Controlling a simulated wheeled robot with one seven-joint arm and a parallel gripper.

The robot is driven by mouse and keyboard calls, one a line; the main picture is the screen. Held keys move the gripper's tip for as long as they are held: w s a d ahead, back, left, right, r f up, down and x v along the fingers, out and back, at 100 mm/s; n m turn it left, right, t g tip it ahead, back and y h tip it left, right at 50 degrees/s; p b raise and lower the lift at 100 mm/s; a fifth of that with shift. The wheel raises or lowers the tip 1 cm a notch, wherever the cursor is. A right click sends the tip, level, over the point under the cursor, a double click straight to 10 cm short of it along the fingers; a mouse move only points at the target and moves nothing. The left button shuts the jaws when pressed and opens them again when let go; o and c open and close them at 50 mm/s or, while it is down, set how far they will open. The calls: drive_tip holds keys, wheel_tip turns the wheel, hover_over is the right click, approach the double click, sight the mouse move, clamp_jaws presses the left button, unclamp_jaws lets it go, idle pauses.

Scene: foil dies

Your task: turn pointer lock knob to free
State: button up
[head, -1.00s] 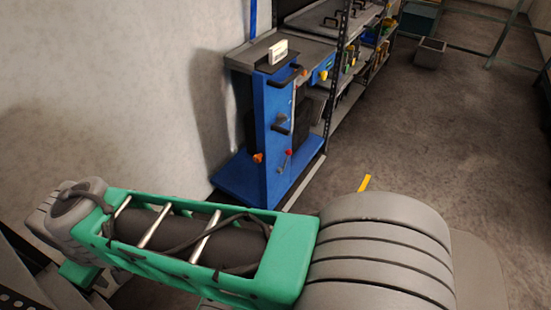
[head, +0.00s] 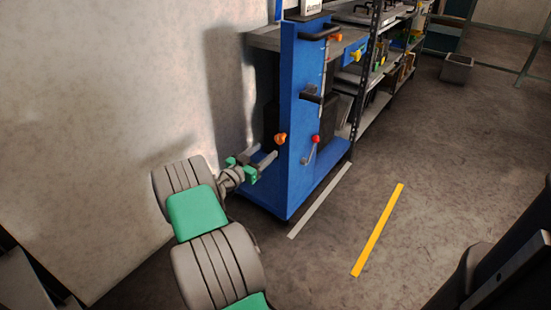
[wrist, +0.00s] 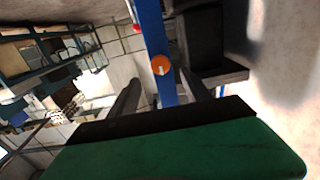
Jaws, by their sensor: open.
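An orange knob (head: 280,139) sits on the near left face of the blue column (head: 299,95), low down. In the wrist view the orange knob (wrist: 161,66) shows face-on with a pale mark. My gripper (head: 264,156) is open and empty, just left of and slightly below the knob in the head view. In the wrist view the gripper (wrist: 160,92) has its two dark fingers apart, with the knob in line with the gap beyond their tips. I see no contact. No label shows which knob is the pointer lock.
A dark handle (head: 312,96) juts out there. The blue base (head: 290,197) spreads below.

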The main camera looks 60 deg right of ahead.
sight(278, 139)
drive_tip(key=d, duration=0.5)
drive_tip(key=s+d+b, duration=0.1)
drive_tip(key=d, duration=0.1)
drive_tip(key=shift+s+d+r, duration=0.1)
drive_tip(key=shift+d+r, duration=0.1)
drive_tip(key=shift+d, duration=0.05)
drive_tip(key=shift+c, duration=0.3)
clamp_jaws()
